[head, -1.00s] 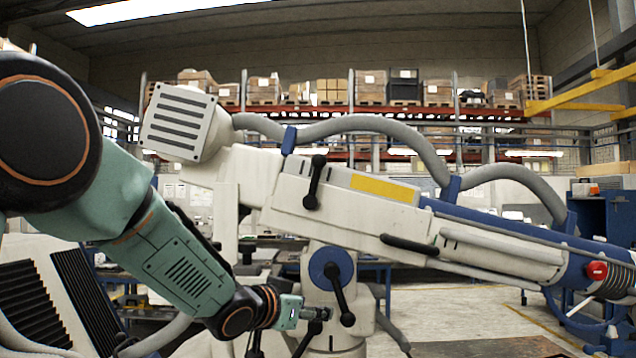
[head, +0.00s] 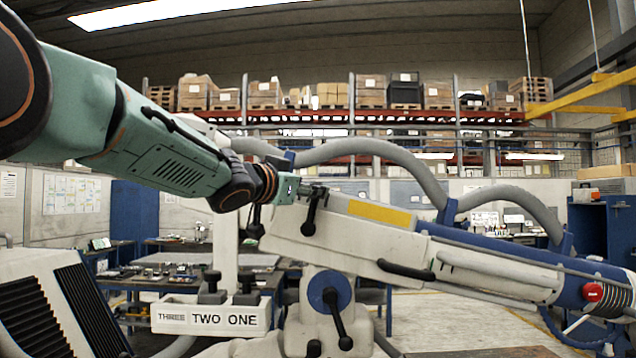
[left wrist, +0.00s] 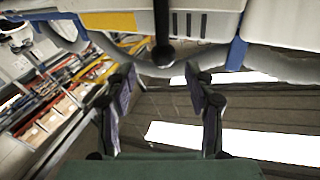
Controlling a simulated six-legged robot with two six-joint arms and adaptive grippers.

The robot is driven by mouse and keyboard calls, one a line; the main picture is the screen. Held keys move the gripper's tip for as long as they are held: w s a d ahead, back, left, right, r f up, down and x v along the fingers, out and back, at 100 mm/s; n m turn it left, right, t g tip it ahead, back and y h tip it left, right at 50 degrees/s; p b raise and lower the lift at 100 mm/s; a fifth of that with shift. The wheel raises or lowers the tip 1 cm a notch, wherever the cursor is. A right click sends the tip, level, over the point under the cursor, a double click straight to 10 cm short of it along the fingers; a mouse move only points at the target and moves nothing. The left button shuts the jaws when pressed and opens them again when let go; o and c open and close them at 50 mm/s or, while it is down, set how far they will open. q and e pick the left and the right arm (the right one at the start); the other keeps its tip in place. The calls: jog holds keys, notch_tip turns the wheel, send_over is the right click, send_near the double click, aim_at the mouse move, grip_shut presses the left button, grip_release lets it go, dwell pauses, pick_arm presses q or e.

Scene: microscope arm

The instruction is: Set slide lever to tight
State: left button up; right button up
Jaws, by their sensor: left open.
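The large white and blue microscope arm (head: 390,237) slants down to the right across the head view. A short black lever (head: 311,214) with a knob at its lower end hangs on its side, left of a yellow panel. This lever also shows in the left wrist view (left wrist: 163,32), above and between the fingertips. My left gripper (head: 316,190) is open at the lever's upper part, and in the left wrist view (left wrist: 163,80) its jaws look empty. I cannot tell whether it touches the lever. No tight marking is readable. My right gripper is not in view.
A second black lever (head: 336,316) sits on the blue hub below. A black handle bar (head: 405,271) is to the right. A white box marked THREE TWO ONE (head: 211,318) stands below my arm. Thick grey hoses (head: 375,152) arch above the microscope arm.

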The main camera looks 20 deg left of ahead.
pick_arm(q)
jog(key=p, duration=0.1)
send_over(310, 223)
jog(key=d, duration=0.1)
jog(key=shift+s+d+f, duration=0.1)
jog(key=shift+s+f, duration=0.2)
jog(key=shift+s, duration=0.05)
jog(key=shift+w+p, duration=0.25)
jog(key=shift+p, duration=0.05)
jog(key=shift+s+d+r, duration=0.1)
jog(key=shift+r, duration=0.05)
jog(key=shift+s+d+r, duration=0.15)
jog(key=shift+s+d, duration=0.05)
jog(key=shift+d, duration=0.05)
jog(key=shift+w+f, duration=0.2)
jog(key=shift+w, duration=0.1)
jog(key=shift+c, duration=0.6)
jog(key=shift+w+a+f, duration=0.15)
jog(key=shift+w+a, duration=0.1)
jog(key=shift+w, duration=0.05)
jog(key=c, duration=0.3)
jog(key=shift+s+r, duration=0.2)
grip_shut()
